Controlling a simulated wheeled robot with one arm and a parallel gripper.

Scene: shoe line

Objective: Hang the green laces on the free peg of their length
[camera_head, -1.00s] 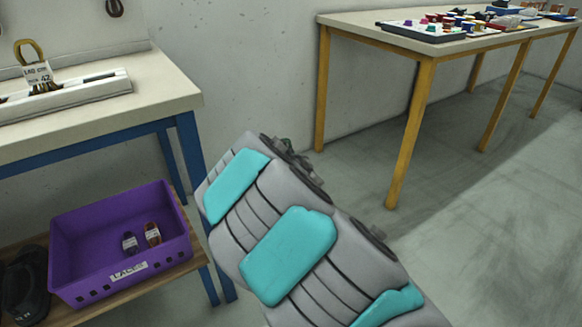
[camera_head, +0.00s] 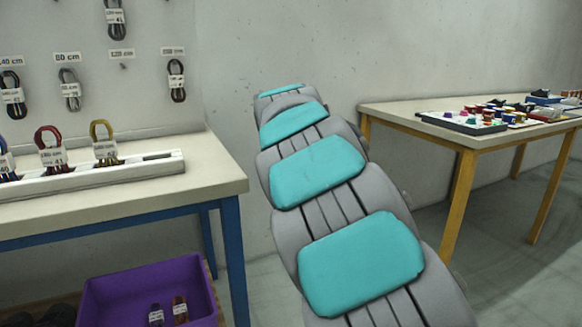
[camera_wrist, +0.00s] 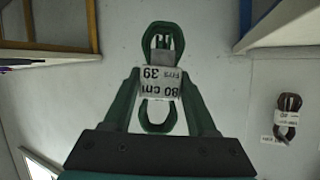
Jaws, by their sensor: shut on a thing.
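My gripper (camera_wrist: 158,78) is shut on the green laces (camera_wrist: 160,40), a looped bundle with a white tag that reads upside down as "80 cm", "fits 39". They are in front of the wall in the wrist view; my gripper is hidden in the head view. On the wall in the head view, grey laces (camera_head: 69,90) hang under the "80 cm" label (camera_head: 67,57). The peg (camera_head: 123,65) under the label that seems to read "120 cm" (camera_head: 121,53) is bare.
A white rack (camera_head: 150,170) on the blue-legged table (camera_head: 215,180) holds red laces (camera_head: 50,148), yellow laces (camera_head: 103,143) and blue ones. A purple bin (camera_head: 130,285) with laces is below. A yellow-legged table (camera_head: 400,118) stands right. Brown laces (camera_wrist: 287,115) show in the wrist view.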

